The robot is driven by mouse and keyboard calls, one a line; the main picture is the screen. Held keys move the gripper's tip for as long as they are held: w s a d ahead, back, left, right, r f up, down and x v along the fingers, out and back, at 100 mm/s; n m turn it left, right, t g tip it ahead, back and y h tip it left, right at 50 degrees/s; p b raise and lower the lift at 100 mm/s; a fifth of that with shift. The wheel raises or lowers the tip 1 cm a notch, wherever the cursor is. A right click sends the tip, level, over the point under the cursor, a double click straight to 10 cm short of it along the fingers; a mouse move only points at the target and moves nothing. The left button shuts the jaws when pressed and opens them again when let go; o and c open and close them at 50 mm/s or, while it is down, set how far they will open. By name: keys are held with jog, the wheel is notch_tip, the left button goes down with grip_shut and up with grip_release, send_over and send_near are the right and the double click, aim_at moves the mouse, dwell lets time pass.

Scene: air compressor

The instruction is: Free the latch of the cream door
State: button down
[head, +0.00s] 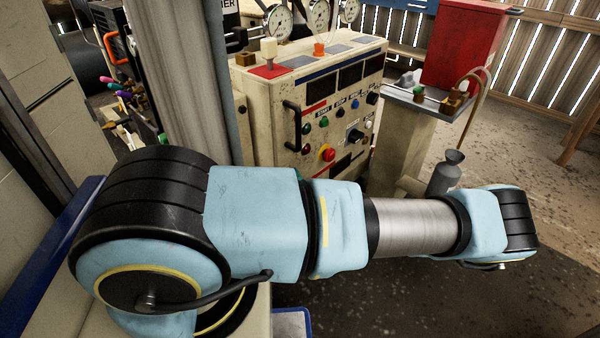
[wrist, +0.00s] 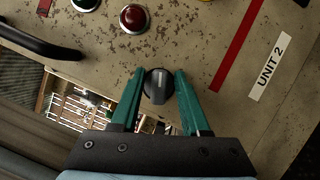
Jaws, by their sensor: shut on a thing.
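In the wrist view, my gripper (wrist: 159,73) has its two green fingers on either side of a dark round knob (wrist: 158,86) with a pale pointer mark. The gripper is shut on this knob, which is set in a worn cream panel (wrist: 200,45). I take the panel as the cream door and the knob as its latch. A black bar handle (wrist: 38,44) is on the panel at upper left. In the head view, my arm crosses the middle, and the gripper and held knob are not visible.
A red button (wrist: 133,18) and a "UNIT 2" label (wrist: 266,68) are near my gripper. In the head view, a cream control cabinet (head: 262,125) stands behind my arm. A red box (head: 462,45) is at upper right. Open floor (head: 545,120) lies right.

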jog(key=shift+f+m+g+h+p, duration=0.1)
jog(key=shift+m+g+h+p, duration=0.5)
jog(key=shift+m+p, duration=1.05)
jog(key=shift+m, duration=0.45)
jog(key=c, duration=0.7)
grip_release()
jog(key=b+v, duration=0.1)
jog(key=v, duration=1)
jog(key=shift+w, duration=0.1)
